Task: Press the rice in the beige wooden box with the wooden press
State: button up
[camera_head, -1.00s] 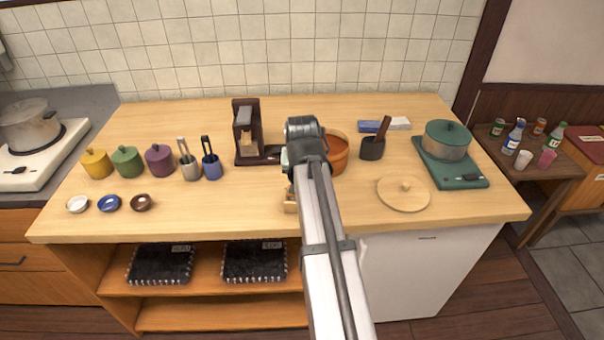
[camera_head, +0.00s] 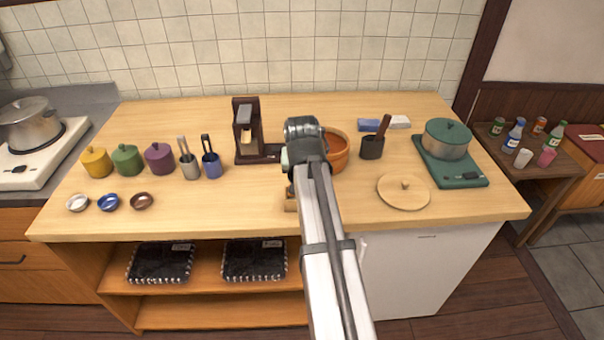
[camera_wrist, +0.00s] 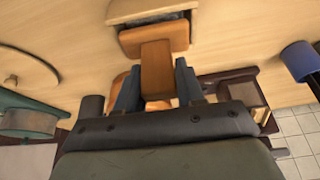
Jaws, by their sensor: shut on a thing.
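My gripper (camera_wrist: 158,76) is shut on the upright brown handle of the wooden press (camera_wrist: 157,62), seen in the wrist view. The press's broader orange-brown block (camera_wrist: 160,38) lies right against the opening of the beige wooden box (camera_wrist: 147,10). I cannot tell how deep the block sits in the box. In the head view my arm hides the press and most of the box, and only a small wooden piece (camera_head: 290,205) shows left of the arm near the counter's front edge.
The orange-brown round tub (camera_head: 338,152) stands just behind my wrist. A dark wooden stand (camera_head: 243,140) is behind left, and a dark holder with a paddle (camera_head: 372,148) behind right. A round wooden lid (camera_head: 404,192) lies right.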

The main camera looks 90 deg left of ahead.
jog(key=shift+d+f, duration=0.1)
jog(key=shift+f, duration=1.15)
dwell(2.0)
jog(key=shift+r, duration=0.1)
jog(key=shift+r, duration=3.7)
jog(key=shift+w, duration=0.15)
